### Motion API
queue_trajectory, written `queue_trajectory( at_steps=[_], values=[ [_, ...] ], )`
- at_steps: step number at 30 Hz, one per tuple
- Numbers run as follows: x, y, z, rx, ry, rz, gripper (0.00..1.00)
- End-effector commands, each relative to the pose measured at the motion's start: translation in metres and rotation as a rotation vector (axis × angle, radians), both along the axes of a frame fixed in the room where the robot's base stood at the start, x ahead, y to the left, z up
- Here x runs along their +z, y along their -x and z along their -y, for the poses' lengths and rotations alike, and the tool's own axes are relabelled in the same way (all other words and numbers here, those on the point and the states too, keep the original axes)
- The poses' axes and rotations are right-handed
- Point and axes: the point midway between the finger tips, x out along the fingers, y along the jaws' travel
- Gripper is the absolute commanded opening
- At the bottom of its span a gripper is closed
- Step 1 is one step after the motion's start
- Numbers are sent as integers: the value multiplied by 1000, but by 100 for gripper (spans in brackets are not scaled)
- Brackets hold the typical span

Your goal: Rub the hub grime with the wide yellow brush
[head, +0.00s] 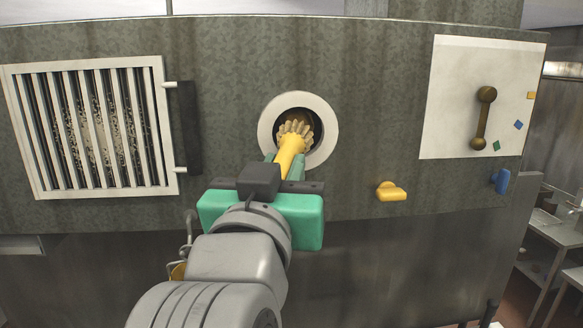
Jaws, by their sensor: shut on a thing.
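The wide yellow brush (291,144) is held in my gripper (285,160), with its pale bristles pointing away from me into a round opening. My gripper is shut on the brush's yellow handle. The opening has a white ring (328,140) around it and a dark inside. A brownish hub (298,117) shows in the opening behind the bristles. The bristles overlap the hub in the view; I cannot tell whether they touch it. Most of the hub and its grime is hidden by the brush.
A white grille (20,130) with dirty slats and a dark handle (187,128) is at left. A white panel (450,80) with a brown lever (482,118) is at right. A yellow piece (391,191) and a blue piece (502,181) sit on the wall below.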

Motion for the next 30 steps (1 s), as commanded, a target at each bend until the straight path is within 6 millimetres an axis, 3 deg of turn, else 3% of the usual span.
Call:
queue_trajectory(
  at_steps=[8,14,20,30],
  values=[
    [0,4,-28,2,0,0,0],
    [2,6,-29,1,0,0,0],
    [1,6,-24,-1,0,-1,0],
    [1,6,5,0,-1,0,0]
  ],
)
